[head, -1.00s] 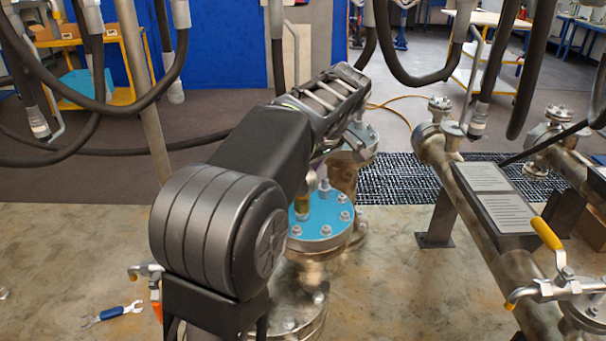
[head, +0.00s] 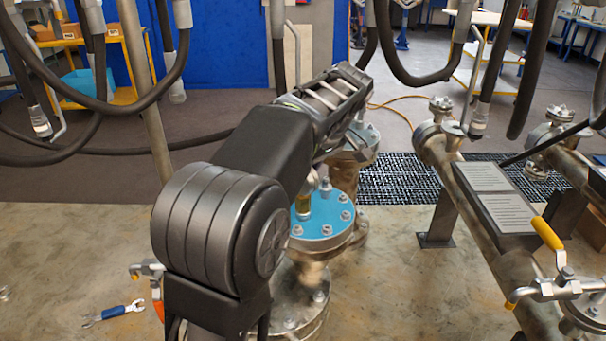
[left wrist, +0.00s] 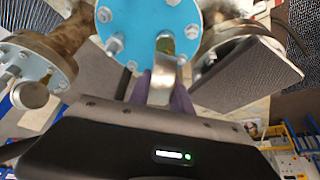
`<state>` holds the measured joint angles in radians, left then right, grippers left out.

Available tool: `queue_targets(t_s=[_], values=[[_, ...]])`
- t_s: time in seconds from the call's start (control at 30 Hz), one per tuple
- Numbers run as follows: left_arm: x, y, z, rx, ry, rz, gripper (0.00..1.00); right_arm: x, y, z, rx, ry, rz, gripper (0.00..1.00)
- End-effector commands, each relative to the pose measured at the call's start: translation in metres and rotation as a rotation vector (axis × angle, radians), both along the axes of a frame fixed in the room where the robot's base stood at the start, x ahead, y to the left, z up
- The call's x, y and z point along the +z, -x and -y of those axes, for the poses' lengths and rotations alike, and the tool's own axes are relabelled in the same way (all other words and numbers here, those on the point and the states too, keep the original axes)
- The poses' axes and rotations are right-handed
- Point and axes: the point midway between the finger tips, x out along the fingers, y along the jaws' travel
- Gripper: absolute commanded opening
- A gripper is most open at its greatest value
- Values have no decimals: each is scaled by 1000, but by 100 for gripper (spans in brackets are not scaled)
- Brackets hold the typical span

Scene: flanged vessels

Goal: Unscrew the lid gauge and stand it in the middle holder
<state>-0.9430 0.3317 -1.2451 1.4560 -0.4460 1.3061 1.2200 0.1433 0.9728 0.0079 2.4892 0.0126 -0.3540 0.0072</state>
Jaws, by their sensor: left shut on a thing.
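The blue round lid (head: 322,222) with bolts round its rim sits on a steel flanged vessel. It also shows at the top of the left wrist view (left wrist: 150,22). A brass-coloured fitting (head: 303,207), part of the lid gauge, stands over the lid; whether its base touches the lid is unclear. My left gripper (left wrist: 163,88) is shut on the gauge (left wrist: 161,72), with purple fingertips either side of its silver body. In the head view my left arm hides the gripper and most of the gauge. My right gripper is not in view. I cannot make out the middle holder.
A pipe with a yellow-handled valve (head: 548,236) and a grey text plate (head: 492,195) runs along the right. Black hoses (head: 410,75) hang overhead. A black grating (head: 410,182) lies behind.

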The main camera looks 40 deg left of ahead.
Motion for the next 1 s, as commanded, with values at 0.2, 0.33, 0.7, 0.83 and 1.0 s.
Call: queue_targets(t_s=[0.2,0.33,0.7,0.83,1.0], values=[[0,-1,-1,94,-5,-1,0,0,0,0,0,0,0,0],[0,0,-1,243,-5,-1,0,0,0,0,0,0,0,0],[0,0,0,250,0,1,42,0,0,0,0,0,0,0],[0,0,0,250,0,1,51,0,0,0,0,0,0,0],[0,0,0,250,1,0,51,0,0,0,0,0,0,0]])
